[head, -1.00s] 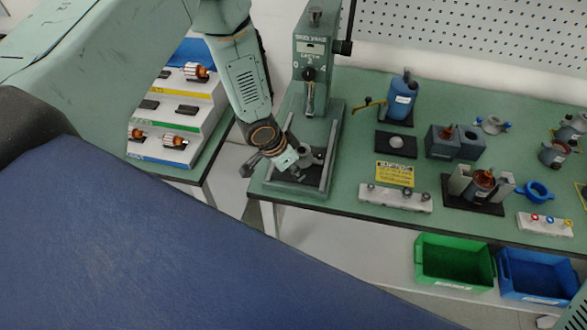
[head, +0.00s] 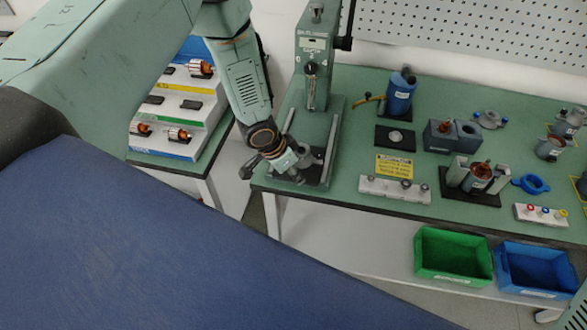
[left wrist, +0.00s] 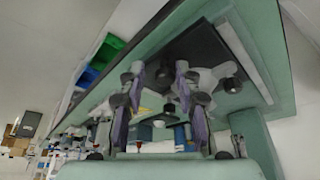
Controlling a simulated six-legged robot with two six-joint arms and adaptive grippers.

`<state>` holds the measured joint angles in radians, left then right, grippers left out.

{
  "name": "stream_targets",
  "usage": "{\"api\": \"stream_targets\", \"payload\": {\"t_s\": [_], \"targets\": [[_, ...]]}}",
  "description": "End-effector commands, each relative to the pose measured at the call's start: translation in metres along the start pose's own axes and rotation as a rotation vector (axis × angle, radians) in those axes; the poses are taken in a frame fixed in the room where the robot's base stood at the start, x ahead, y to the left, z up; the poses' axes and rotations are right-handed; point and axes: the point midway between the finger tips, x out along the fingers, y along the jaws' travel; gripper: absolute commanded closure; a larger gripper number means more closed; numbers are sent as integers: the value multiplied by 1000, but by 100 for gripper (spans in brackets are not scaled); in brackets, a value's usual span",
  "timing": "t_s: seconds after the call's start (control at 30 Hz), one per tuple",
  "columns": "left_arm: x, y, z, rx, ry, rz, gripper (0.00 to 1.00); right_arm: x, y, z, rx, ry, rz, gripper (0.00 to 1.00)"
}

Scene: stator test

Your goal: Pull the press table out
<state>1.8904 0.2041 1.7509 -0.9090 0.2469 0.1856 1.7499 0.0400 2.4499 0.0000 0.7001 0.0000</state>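The press (head: 318,70) is a green column with a lever on top, standing at the left end of the green bench. Its press table (head: 314,168) is a grey part low on the dark base, partly hidden behind my left gripper (head: 287,166). In the left wrist view, the press table (left wrist: 208,80) is a light grey shape with black knobs on the dark base. My left gripper (left wrist: 158,85) has its two purple-padded fingers apart, close to the press table. I cannot tell whether they touch it. My right gripper is not in view.
Green (head: 454,255) and blue (head: 538,270) bins sit below. A stepped rack (head: 180,115) of rotors stands left. A gap separates the two benches.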

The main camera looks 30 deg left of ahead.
Motion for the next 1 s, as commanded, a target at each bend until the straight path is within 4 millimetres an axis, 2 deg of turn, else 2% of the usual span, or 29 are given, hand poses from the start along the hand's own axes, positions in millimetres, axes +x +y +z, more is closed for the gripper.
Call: {"api": "stream_targets", "payload": {"t_s": [0.1,0.47,0.57,1.0], "targets": [[0,0,-1,0,3,-2,56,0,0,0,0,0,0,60],[-6,-1,-2,-1,8,-5,56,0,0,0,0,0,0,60],[-18,-2,-2,-4,9,-6,56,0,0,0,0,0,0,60],[-96,0,-2,-5,10,-2,56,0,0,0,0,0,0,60]]}}
